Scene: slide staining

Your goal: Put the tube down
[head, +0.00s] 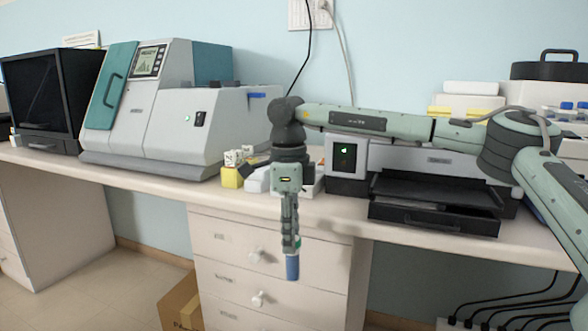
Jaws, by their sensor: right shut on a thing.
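My right gripper (290,246) comes in from the right and points downward in front of the bench's front edge. It is shut on the tube (292,267), whose blue lower end shows below the fingertips. The rest of the tube is hidden by the fingers. The tube hangs in front of the drawers and appears clear of the bench top. My left gripper is not in view.
The bench (140,170) carries a grey and teal machine (165,105), a black box (45,100) and a printer-like device (435,190) with a dark tray. Drawers (240,262) and a cardboard box (180,303) are below.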

